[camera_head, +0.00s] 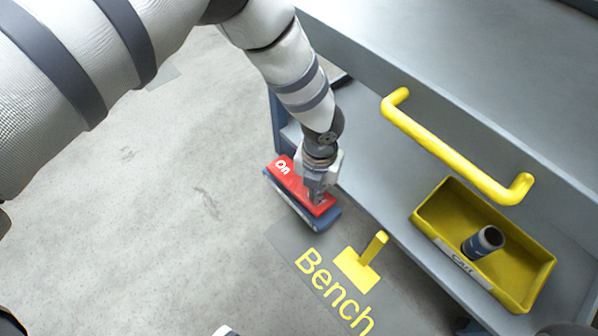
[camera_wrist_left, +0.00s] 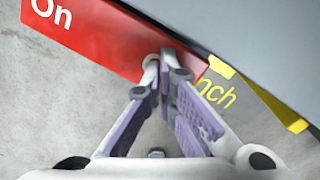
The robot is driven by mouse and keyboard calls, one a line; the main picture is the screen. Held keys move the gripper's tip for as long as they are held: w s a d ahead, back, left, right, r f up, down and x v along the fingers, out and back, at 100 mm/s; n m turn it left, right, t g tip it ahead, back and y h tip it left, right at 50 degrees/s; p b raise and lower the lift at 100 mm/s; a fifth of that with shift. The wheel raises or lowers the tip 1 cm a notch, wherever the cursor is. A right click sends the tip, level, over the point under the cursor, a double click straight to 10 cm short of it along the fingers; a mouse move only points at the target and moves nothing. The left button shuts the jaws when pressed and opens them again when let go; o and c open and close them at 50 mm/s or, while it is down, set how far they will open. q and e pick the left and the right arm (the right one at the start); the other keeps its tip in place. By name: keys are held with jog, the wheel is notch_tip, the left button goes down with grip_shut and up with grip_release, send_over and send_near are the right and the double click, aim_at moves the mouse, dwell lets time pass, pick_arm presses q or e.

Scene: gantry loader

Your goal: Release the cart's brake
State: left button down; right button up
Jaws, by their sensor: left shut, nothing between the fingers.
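The cart (camera_head: 375,165) is a grey frame at the right of the head view. Its brake is a red pedal (camera_head: 284,170) marked "On", set on a blue base at the cart's lower left corner. The red pedal also fills the upper left of the left wrist view (camera_wrist_left: 105,38). My left gripper (camera_head: 318,198) is shut and empty, pointing down at the pedal's right end. In the left wrist view its fingertips (camera_wrist_left: 166,58) overlap the pedal's edge; I cannot tell whether they touch it. The gripper hides part of the pedal. My right gripper is not in view.
A yellow handle (camera_head: 450,160) sticks out from the cart. A yellow tray (camera_head: 428,212) labelled "Cart" holds a dark cylinder (camera_head: 484,242). A yellow post on a plate (camera_head: 358,268) stands on a floor marking reading "Bench" (camera_head: 330,288). The floor at left is clear.

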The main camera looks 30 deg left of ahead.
pick_arm(q)
jog(key=shift+f, duration=0.5)
jog(key=shift+r+p, duration=1.7)
jog(key=shift+r, duration=1.9)
